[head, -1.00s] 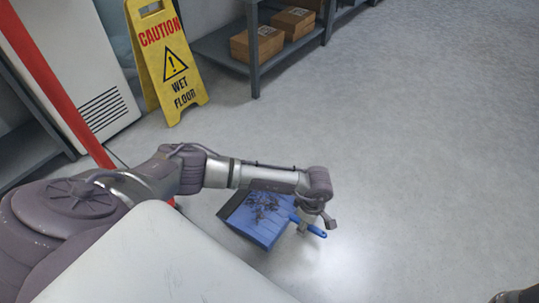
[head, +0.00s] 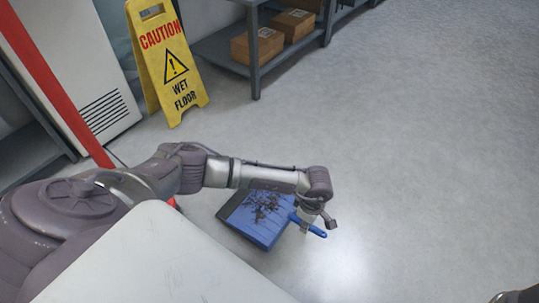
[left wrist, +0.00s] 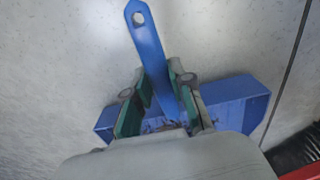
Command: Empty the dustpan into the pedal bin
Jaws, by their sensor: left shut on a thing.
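The blue dustpan (head: 277,232) is in the lower middle of the head view, with dark debris (head: 262,207) spread over its pan. My left gripper (head: 307,225) is at the dustpan's right side, shut on its blue handle (head: 319,232). In the left wrist view the green-padded fingers (left wrist: 160,88) stand on either side of the handle (left wrist: 146,45), which points up the picture. The pan (left wrist: 240,100) shows behind the fingers, partly hidden by the gripper body. I cannot tell whether the pan touches the floor. I cannot make out a pedal bin.
A yellow wet-floor sign (head: 176,68) stands at the upper left beside a white cabinet (head: 75,70). A grey shelf rack (head: 256,70) holds cardboard boxes at the back. A black ribbed thing (left wrist: 297,150) shows at the wrist view's right edge.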

